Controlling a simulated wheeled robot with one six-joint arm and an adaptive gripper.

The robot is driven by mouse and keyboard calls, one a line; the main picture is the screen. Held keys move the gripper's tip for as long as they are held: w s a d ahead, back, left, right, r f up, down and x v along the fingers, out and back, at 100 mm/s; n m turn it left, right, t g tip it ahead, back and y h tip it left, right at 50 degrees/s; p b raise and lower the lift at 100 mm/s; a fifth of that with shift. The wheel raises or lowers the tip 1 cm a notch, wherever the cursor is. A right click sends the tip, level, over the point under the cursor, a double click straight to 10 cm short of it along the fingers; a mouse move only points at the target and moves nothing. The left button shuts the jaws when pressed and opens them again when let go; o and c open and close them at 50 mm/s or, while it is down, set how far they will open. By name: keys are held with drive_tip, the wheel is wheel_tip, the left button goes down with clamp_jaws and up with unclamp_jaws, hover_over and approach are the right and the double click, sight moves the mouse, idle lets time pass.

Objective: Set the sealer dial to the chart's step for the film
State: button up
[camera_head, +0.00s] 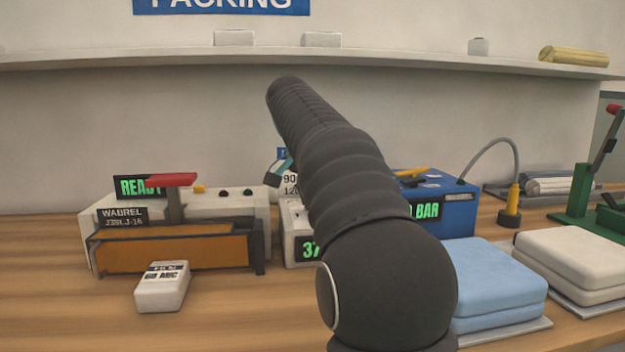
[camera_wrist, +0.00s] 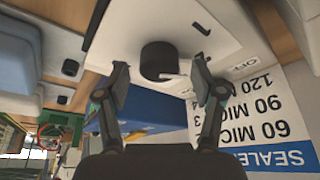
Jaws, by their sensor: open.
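The black dial (camera_wrist: 159,58) stands on a white panel (camera_wrist: 125,25) in the wrist view, with a pale mark at its lower edge. "OFF" and a "1" are printed near it. My gripper (camera_wrist: 159,72) is open, one finger on each side of the dial; I cannot tell whether they touch it. The sealer chart (camera_wrist: 275,115) lists 60, 90 and 120 MIC; its step numbers are mostly hidden by a finger. In the head view, a white film pack (camera_head: 162,292) appears to read 60 MIC. My arm hides the dial and most of the chart (camera_head: 290,183) there.
The sealer (camera_head: 170,250) with a red handle and a READY display stands at the left. A white unit (camera_head: 292,215) with a green readout is partly behind my arm. A blue unit (camera_head: 460,212), folded blue padding (camera_head: 495,275) and white padding (camera_head: 575,255) stand at the right.

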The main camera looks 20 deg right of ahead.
drive_tip(key=v, duration=1.1)
drive_tip(key=shift+a, duration=0.15)
drive_tip(key=shift+s+a, duration=0.1)
